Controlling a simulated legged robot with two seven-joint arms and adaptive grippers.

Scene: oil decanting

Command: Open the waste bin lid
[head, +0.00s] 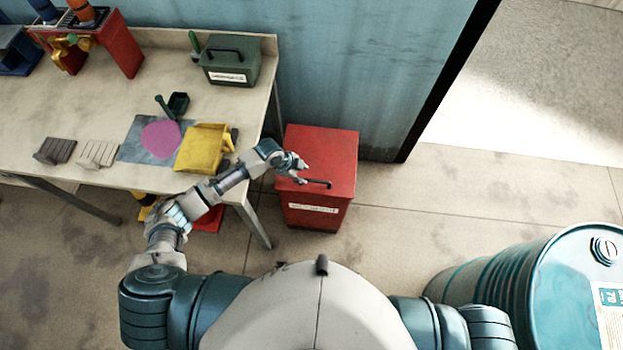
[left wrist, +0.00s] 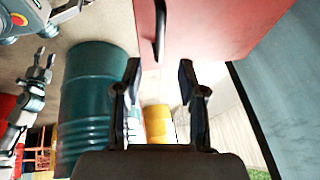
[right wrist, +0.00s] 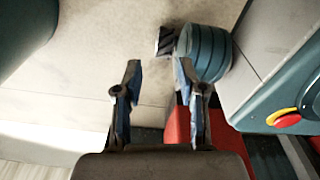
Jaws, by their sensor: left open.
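The red waste bin (head: 318,160) stands on the floor beside the right end of the workbench. Its lid is shut, with a black bar handle (head: 318,183) near the front edge and a white label on the front. My left gripper (head: 301,168) is open and empty, just above the lid at the left end of the handle. In the left wrist view the handle (left wrist: 160,28) appears beyond the open fingers (left wrist: 160,80), apart from them, with the red lid (left wrist: 215,28) around it. My right gripper (right wrist: 156,80) is open and empty in the right wrist view; the head view does not show it.
The workbench (head: 75,105) holds a yellow dustpan-like container (head: 203,148), a green box (head: 230,62) and a red stand (head: 118,45). A teal drum (head: 540,285) stands at the lower right. The floor right of the bin is clear.

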